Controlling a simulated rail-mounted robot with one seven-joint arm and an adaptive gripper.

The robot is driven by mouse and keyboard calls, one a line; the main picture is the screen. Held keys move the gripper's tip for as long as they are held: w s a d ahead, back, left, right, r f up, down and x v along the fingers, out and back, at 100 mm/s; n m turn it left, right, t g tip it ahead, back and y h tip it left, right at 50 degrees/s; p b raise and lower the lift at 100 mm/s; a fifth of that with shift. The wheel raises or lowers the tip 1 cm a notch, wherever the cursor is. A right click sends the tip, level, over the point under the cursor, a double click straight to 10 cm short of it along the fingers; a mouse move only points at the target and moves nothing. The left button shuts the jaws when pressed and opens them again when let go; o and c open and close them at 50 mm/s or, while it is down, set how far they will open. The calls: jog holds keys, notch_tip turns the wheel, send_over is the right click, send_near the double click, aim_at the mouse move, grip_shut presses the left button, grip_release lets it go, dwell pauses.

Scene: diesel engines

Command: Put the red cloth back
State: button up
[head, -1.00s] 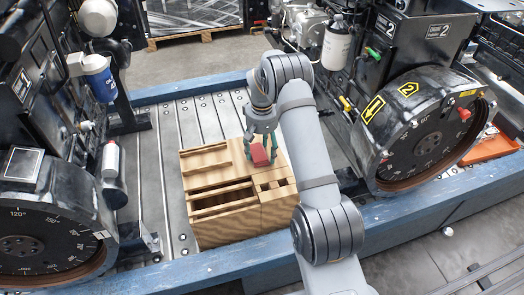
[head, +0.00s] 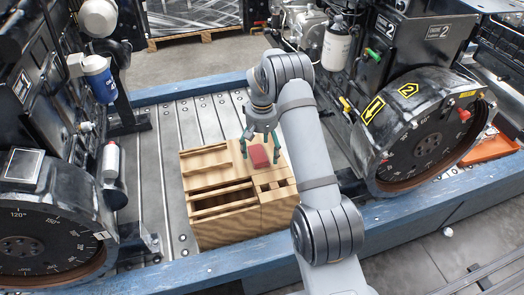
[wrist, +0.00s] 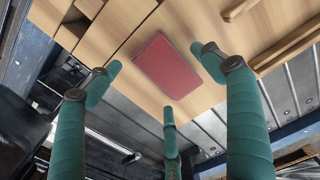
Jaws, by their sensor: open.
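The red cloth (head: 259,157) is a small folded rectangular block. It rests on the wooden top of the organizer box (head: 230,232), on the plain panel behind the small compartments. In the wrist view the cloth (wrist: 167,66) lies flat on the wood, with a slot to its left. My gripper (head: 261,150) is over the cloth with its green fingers spread. In the wrist view the fingertips (wrist: 158,67) stand around the cloth, apart from it, with nothing between them in their grasp.
The box has long slots and a raised shelf at its left side. It stands on a grey slatted deck (head: 170,185) inside a blue frame (head: 200,268). Black engines with large round dials stand left (head: 45,240) and right (head: 425,130). Clear deck lies left of the box.

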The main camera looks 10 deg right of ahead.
aim_at(262, 153)
notch_tip(262, 153, up, 11)
jog(key=p, duration=0.2)
jog(key=shift+r, duration=0.15)
jog(key=shift+o, duration=1)
